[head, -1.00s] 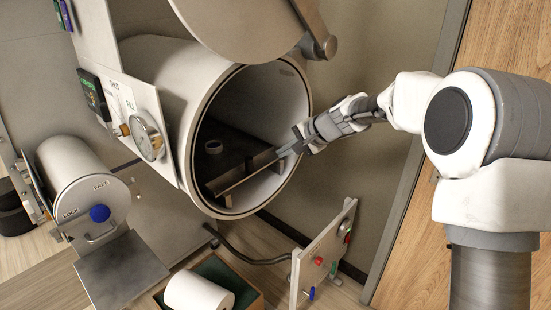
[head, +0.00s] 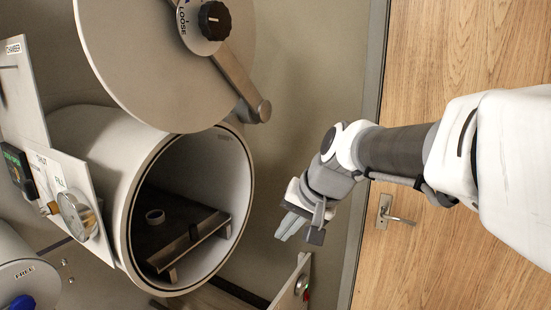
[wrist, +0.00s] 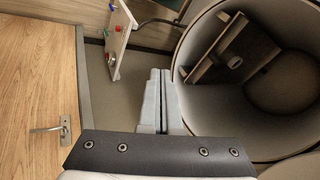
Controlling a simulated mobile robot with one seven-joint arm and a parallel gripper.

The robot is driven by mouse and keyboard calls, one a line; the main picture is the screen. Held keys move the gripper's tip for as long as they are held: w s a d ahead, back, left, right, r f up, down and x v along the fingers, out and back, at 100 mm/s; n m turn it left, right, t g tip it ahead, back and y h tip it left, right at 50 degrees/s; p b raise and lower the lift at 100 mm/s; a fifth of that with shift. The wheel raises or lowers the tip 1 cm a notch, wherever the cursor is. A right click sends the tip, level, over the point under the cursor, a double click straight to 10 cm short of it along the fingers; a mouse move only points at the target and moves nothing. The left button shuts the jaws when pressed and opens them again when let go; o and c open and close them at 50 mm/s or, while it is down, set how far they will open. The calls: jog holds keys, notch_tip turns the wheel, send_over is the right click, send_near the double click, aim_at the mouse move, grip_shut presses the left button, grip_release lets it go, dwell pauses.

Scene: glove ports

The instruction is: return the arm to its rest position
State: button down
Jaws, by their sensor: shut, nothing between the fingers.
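My gripper (head: 290,226) is outside the large round chamber (head: 128,205), to the right of its open mouth in the head view. Its two grey fingers are together and hold nothing; they also show side by side in the wrist view (wrist: 160,95). My arm comes in from the right, in front of the wooden door. Inside the chamber a dark tray (head: 215,226) carries a small pale ring (head: 155,216). The tray also shows in the wrist view (wrist: 200,68).
The round chamber lid (head: 130,50) hangs open above the mouth. A control panel (head: 291,285) with coloured buttons stands below my gripper. The wooden door (head: 450,50) with a metal handle (head: 396,217) is at the right.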

jog(key=s+d+f+n+h, duration=0.1)
jog(key=s+d+h, duration=0.1)
jog(key=s+d, duration=0.4)
jog(key=s+d+f+n+h, duration=0.1)
jog(key=s+d, duration=0.5)
jog(key=s, duration=0.7)
jog(key=shift+d+f+t+h, duration=0.15)
jog(key=shift+f+t+h, duration=0.15)
jog(key=shift+f+h, duration=0.4)
